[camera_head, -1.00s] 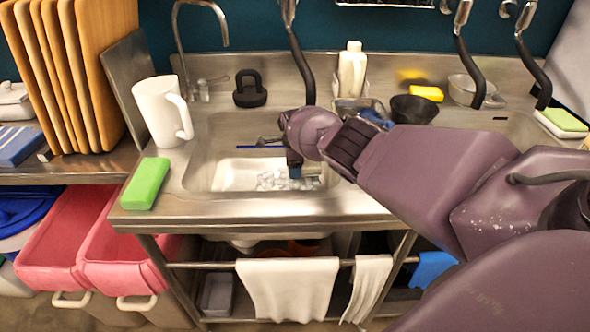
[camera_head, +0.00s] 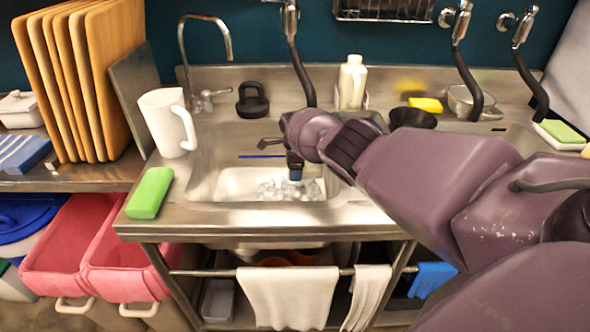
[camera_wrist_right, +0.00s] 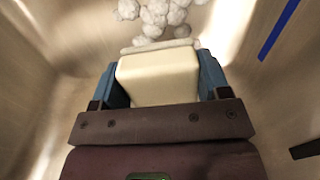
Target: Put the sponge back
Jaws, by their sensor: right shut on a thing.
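My right gripper (camera_head: 294,170) reaches into the sink basin from the right, pointing down. In the right wrist view its blue fingers (camera_wrist_right: 158,80) are shut on a cream block (camera_wrist_right: 158,78) with a paler layer at its far end, which looks like a sponge. In the head view the block is mostly hidden by the gripper. A green sponge-like block (camera_head: 150,193) lies on the counter's left front corner. A yellow sponge (camera_head: 426,105) is at the back right. A green-topped sponge (camera_head: 563,131) sits in a white holder at the right edge. My left gripper is not in view.
White foam-like clumps (camera_head: 290,190) lie in the basin (camera_head: 225,185), also seen in the right wrist view (camera_wrist_right: 155,15). A white mug (camera_head: 165,125) stands left of the sink, a tap (camera_head: 205,100) behind it. A soap bottle (camera_head: 352,82) and dark bowl (camera_head: 412,117) stand behind.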

